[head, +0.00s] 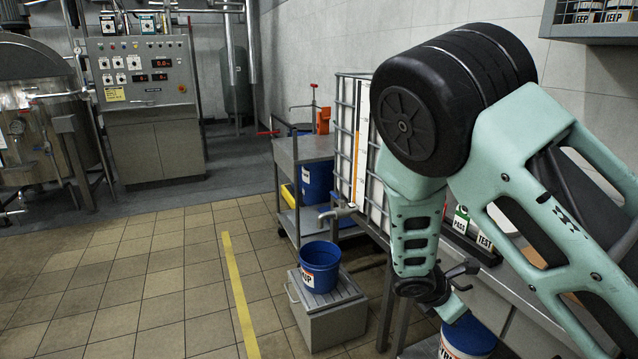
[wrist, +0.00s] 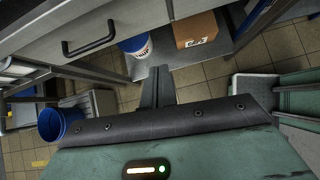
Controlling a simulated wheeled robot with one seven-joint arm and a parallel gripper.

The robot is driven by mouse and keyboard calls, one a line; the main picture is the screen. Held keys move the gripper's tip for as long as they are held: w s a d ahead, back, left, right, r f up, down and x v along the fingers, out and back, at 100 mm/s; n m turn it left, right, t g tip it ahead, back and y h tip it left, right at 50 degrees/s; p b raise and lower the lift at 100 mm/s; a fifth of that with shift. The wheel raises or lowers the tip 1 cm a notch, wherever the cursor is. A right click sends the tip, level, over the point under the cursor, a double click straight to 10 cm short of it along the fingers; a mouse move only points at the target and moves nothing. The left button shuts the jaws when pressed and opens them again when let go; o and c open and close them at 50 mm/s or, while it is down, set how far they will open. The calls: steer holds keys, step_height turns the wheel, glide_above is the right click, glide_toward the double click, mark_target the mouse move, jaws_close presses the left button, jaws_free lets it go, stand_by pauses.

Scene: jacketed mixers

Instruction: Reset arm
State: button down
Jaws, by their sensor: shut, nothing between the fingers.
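My arm, pale green with a large black joint, reaches down in the right half of the head view. My gripper (head: 460,286) is at its lower end, beside the front of the grey bench and above a blue bucket (head: 468,335). In the wrist view the dark fingers of my gripper (wrist: 157,74) are together, with nothing between them. They point towards the space under the bench, below a drawer with a black handle (wrist: 90,38).
A blue bucket (head: 320,266) stands on a grey step box (head: 327,308) under a tap (head: 337,212). A grey cart (head: 303,150) stands behind. A cardboard box (wrist: 198,36) is under the bench. The tiled floor (head: 130,270) at left is clear.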

steer(key=s+a+r+m+y, duration=0.3)
steer(key=s+a+r, duration=0.3)
steer(key=s, duration=0.2)
steer(key=s+a+r+m+g+y, duration=0.1)
steer(key=s+a+r+m+y, duration=0.2)
steer(key=s, duration=0.6)
steer(key=s+a+r+m+g+y, duration=0.1)
steer(key=s+a+r+m+y, duration=0.1)
steer(key=s+a+r+m, duration=0.4)
steer(key=s+a+r+p, duration=0.1)
steer(key=s+a+r, duration=0.1)
steer(key=s+a, duration=0.1)
steer(key=shift+a+r+m+y, duration=0.35)
steer(key=shift+a+m+y, duration=0.05)
steer(key=shift+a, duration=0.2)
